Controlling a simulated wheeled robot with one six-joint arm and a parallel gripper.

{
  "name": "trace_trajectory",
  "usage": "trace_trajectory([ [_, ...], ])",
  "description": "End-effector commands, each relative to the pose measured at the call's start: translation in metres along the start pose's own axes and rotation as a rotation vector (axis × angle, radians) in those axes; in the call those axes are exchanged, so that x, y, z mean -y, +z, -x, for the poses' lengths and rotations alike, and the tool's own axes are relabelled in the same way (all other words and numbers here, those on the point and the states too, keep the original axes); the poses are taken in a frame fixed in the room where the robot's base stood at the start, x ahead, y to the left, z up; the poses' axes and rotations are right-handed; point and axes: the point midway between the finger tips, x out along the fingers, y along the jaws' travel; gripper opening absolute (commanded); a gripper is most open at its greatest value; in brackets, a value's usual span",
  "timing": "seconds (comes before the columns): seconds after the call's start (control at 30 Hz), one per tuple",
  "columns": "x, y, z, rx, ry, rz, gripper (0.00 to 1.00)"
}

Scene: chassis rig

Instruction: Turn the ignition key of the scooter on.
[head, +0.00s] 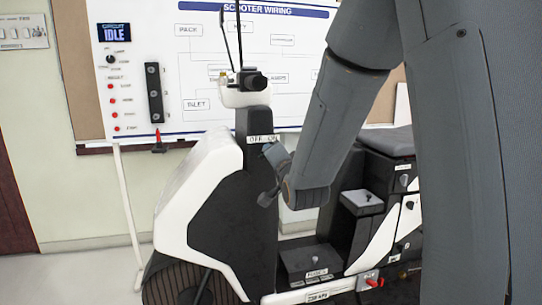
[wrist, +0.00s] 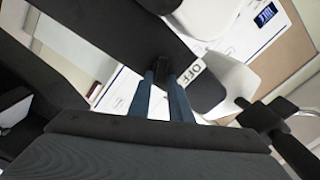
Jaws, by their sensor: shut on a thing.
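The white and dark scooter (head: 195,190) stands in the middle of the head view. Its dark column carries a small OFF / ON label (head: 262,139). My gripper (head: 270,152) is at the column just below this label. In the wrist view, my gripper's two blue-grey fingers (wrist: 162,88) are closed on the dark ignition key (wrist: 160,72), at the column's face. The OFF side of the label (wrist: 190,75) shows just right of the fingers. In the head view the key is hidden behind my gripper, and its exact angle is hard to tell.
A scooter wiring board (head: 200,60) stands behind, with a panel whose display (head: 114,33) reads IDLE. The handlebar (head: 247,80) is above the column. The footboard with a dark box (head: 310,262) and the seat (head: 385,141) are to the right.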

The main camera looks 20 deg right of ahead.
Motion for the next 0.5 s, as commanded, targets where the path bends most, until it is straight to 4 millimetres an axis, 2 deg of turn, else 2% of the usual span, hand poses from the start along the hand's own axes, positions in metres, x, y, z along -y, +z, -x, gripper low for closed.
trace_trajectory([
  [0.5,-0.0011,0.0002,0.0003,0.0,0.001,-0.044,0.0],
])
